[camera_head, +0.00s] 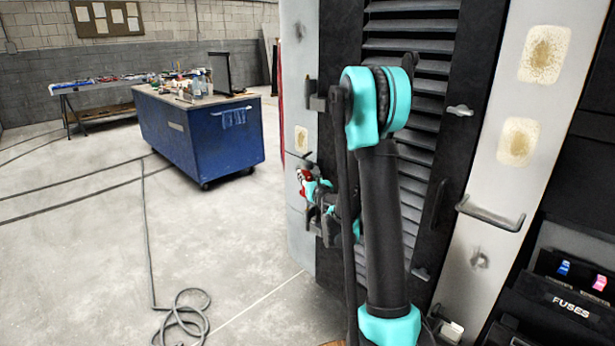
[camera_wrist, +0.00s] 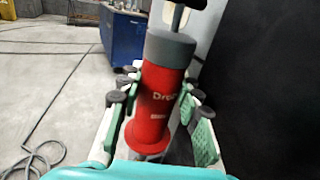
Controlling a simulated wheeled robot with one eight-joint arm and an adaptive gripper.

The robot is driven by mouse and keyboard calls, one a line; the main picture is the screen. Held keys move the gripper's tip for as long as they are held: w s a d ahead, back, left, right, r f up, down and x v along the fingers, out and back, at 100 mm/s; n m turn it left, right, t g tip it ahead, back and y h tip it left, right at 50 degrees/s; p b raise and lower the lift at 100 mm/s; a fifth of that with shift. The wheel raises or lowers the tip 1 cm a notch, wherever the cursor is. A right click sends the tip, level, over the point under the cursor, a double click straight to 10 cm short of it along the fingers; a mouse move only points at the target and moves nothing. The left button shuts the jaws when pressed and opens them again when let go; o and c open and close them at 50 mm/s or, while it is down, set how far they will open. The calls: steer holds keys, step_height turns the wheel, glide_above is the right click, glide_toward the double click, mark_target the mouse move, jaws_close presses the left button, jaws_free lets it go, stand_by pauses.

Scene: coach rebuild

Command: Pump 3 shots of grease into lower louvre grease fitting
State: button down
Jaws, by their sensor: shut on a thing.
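My gripper (camera_wrist: 160,108) is shut around a red grease gun (camera_wrist: 156,88) with a grey cap and a dark handle at its top. The gun is partly readable as "Dro…" in the wrist view. In the head view my gripper (camera_head: 322,194) and the red gun (camera_head: 302,182) are small, at the left edge of the louvre door (camera_head: 405,48). A lower bracket (camera_head: 312,218) sits close to my gripper and is partly hidden. I cannot make out the lower grease fitting or whether the gun touches it.
My arm covers much of the louvres. A grab handle (camera_head: 490,214) and fuse panel (camera_head: 570,300) are at right. A blue wheeled cabinet (camera_head: 212,140), a workbench (camera_head: 66,92) and a coiled hose (camera_head: 184,312) are at left. Open floor lies between.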

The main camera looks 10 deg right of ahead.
steer(key=shift+r, duration=0.8)
stand_by(4.0)
steer(key=shift+r, duration=2.5)
steer(key=s+a, duration=0.4)
steer(key=a, duration=0.2)
steer(key=shift+s+a, duration=0.25)
steer(key=shift+s, duration=0.1)
